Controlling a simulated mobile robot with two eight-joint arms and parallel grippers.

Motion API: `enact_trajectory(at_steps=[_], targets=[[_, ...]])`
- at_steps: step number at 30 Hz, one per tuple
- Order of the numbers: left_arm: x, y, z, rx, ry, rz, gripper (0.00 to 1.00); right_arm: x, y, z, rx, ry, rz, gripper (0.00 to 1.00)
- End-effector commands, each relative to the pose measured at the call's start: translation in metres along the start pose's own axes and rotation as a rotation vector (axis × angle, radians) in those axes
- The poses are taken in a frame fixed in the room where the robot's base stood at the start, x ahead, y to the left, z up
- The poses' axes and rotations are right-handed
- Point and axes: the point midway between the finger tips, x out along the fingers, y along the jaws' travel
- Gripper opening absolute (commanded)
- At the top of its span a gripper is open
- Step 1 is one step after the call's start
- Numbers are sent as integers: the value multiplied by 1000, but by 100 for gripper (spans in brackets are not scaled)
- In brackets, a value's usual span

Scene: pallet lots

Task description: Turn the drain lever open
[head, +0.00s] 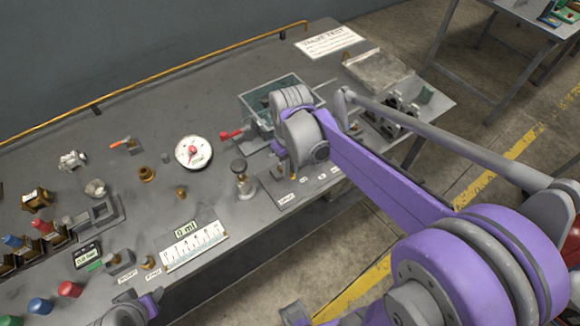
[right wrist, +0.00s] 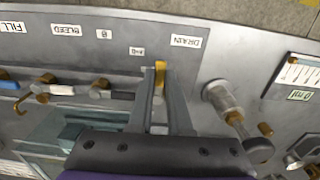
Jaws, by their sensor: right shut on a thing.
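The drain lever (right wrist: 160,72) shows as a short yellow piece between my right fingertips in the right wrist view, beside the upside-down DRAIN label (right wrist: 187,41). My right gripper (right wrist: 157,82) is shut on it. The lever's lower part and pivot are hidden by the fingers, so its angle is hard to tell. In the head view my right gripper (head: 291,172) reaches down at the bench's front edge, and its wrist hides the lever. A grey and purple part of mine, perhaps the left gripper (head: 140,308), shows at the bottom edge; its jaws are unclear.
A clear-walled tank (head: 262,92) stands behind my right wrist. Other brass fittings (right wrist: 100,88) line the panel by the BLEED label (right wrist: 66,30).

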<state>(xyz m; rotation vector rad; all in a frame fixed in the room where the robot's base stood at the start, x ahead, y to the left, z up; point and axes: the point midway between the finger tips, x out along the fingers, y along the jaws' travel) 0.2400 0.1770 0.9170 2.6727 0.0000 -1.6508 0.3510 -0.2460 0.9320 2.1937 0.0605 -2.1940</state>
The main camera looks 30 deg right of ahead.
Motion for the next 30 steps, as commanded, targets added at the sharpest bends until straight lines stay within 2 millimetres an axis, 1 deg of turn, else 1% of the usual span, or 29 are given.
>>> enact_trajectory(at_steps=[3,4,8,9,17,20,23,30], targets=[[0,0,0,0,0,0,47,0,0,0,-1,1,2,0],[0,0,0,0,0,0,47,0,1,0,0,1,2,20],[0,0,0,0,0,0,47,0,0,0,0,1,1,44],[0,0,0,0,0,0,47,0,0,0,0,1,1,47],[0,0,0,0,0,0,47,-1,0,0,0,0,1,47],[-1,0,-1,0,0,0,47,-6,0,0,1,0,1,47],[-2,0,-2,0,1,0,47,-19,0,0,1,1,1,47],[-6,0,-6,0,5,0,47,-68,0,0,1,1,1,47]])
